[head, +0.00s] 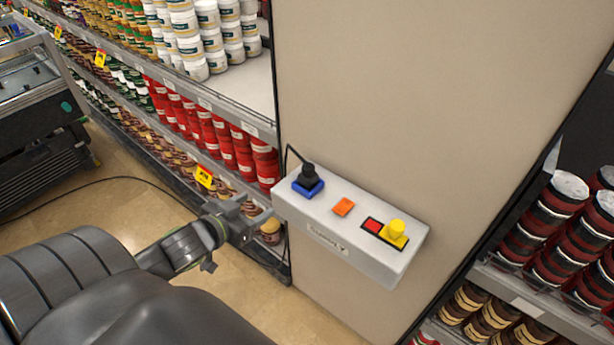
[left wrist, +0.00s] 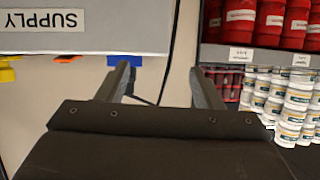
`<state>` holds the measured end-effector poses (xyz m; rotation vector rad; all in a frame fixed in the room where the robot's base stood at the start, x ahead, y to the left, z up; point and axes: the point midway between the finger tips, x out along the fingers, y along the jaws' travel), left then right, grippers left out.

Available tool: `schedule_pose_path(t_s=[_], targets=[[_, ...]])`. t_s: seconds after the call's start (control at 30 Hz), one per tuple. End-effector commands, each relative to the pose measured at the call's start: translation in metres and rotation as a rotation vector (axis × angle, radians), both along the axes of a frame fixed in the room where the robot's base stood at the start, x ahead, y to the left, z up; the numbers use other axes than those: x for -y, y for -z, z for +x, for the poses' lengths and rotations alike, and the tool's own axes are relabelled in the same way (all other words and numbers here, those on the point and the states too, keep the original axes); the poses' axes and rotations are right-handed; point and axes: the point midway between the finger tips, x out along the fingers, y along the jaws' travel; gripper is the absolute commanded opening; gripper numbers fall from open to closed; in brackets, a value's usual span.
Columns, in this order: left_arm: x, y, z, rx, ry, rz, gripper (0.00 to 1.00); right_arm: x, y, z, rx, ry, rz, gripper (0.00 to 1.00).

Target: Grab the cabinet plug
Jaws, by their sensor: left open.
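The black cabinet plug (head: 310,172) stands upright in a blue socket (head: 308,189) at the left end of a light grey supply box (head: 325,243). A thin black cable rises from the plug and bends to the left. My left gripper (head: 257,208) is open and empty, just left of the box and lower than the plug. In the left wrist view, which looks upside down, the open left gripper (left wrist: 160,75) has one finger near the blue socket (left wrist: 123,60). My right gripper is in neither view.
Shelves with red cans (head: 240,150) stand close behind my left gripper. More shelves (head: 540,310) stand at the right.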

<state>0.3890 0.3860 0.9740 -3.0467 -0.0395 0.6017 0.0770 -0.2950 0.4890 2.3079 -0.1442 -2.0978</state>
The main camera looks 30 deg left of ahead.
Motion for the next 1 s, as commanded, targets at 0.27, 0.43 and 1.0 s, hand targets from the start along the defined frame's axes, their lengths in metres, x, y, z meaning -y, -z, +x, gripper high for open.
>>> schedule_pose_path(t_s=[0.27,0.43,1.0], targets=[[0.04,-0.062,-0.008,0.085,0.093,-0.043,0.6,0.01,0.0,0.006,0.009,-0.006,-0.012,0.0],[0.043,-0.06,0.006,0.094,0.096,-0.047,0.6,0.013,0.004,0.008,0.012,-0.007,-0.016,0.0],[0.051,-0.034,0.097,0.091,0.097,-0.048,0.6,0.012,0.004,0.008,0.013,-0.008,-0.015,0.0]])
